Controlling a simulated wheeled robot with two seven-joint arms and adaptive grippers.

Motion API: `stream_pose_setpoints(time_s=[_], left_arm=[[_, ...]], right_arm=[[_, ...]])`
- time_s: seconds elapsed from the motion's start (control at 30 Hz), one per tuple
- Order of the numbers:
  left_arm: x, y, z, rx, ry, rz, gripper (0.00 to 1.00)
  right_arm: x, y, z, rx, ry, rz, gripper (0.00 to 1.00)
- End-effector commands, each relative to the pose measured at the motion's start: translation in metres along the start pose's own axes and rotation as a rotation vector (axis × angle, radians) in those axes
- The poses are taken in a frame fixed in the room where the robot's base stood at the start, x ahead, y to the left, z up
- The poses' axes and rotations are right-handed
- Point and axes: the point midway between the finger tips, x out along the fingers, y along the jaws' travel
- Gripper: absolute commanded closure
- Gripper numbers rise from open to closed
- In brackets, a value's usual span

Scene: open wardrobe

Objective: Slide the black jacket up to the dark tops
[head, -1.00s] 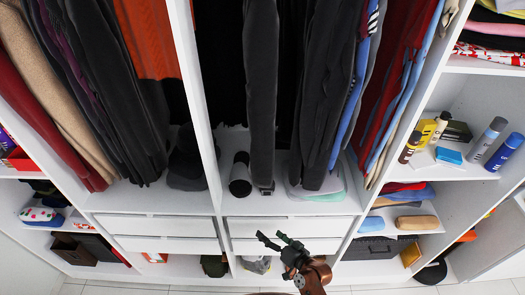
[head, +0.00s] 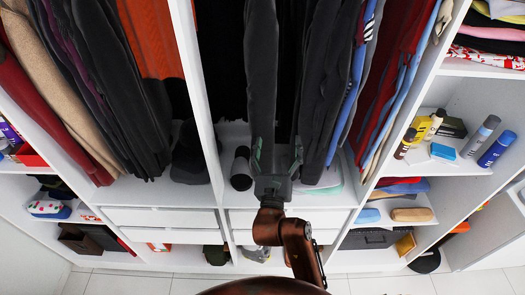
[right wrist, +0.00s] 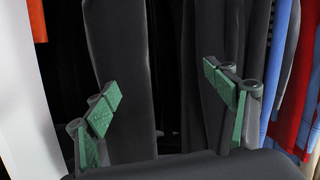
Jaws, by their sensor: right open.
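The black jacket (head: 261,75) hangs alone in the middle bay, a long dark grey-black garment with a gap on each side. It also shows in the right wrist view (right wrist: 128,70), left of centre. The dark tops (head: 322,80) hang close together to its right and also show in the right wrist view (right wrist: 225,40). My right gripper (head: 277,150) is open at the jacket's lower end, green pads apart. In the wrist view (right wrist: 162,82) the jacket lies nearer the left finger; the right finger overlaps the dark tops' edge. Contact cannot be told. My left gripper is not in view.
A white divider (head: 203,110) stands left of the jacket. A dark cylinder (head: 241,168) and folded clothes (head: 325,180) lie on the bay floor. Blue and red garments (head: 395,70) hang further right. White drawers (head: 160,218) are below.

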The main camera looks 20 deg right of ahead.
Motion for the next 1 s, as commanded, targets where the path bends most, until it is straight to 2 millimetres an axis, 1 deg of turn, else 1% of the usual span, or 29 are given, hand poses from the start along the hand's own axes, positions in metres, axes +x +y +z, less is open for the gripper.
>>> stream_pose_setpoints(time_s=[0.03,0.1,0.2,0.3,0.47,0.63,0.9,1.0], left_arm=[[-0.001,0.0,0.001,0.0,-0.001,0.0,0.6],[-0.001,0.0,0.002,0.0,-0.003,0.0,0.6],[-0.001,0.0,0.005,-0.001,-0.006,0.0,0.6],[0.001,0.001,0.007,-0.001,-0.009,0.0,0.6],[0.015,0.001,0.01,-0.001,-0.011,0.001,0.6],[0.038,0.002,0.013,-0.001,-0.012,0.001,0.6],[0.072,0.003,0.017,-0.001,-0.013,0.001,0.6],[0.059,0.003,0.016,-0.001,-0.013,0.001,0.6]], right_arm=[[-0.003,0.012,-0.002,0.057,0.052,0.037,0.23],[-0.009,0.027,-0.007,0.116,0.12,0.086,0.23],[-0.016,0.042,-0.013,0.166,0.186,0.135,0.23],[-0.019,0.05,-0.016,0.187,0.214,0.159,0.23],[-0.015,0.052,-0.02,0.189,0.217,0.16,0.23],[-0.007,0.054,-0.024,0.187,0.215,0.159,0.23],[0.004,0.056,-0.025,0.188,0.215,0.16,0.23],[0.023,0.057,-0.023,0.182,0.22,0.158,0.23]])
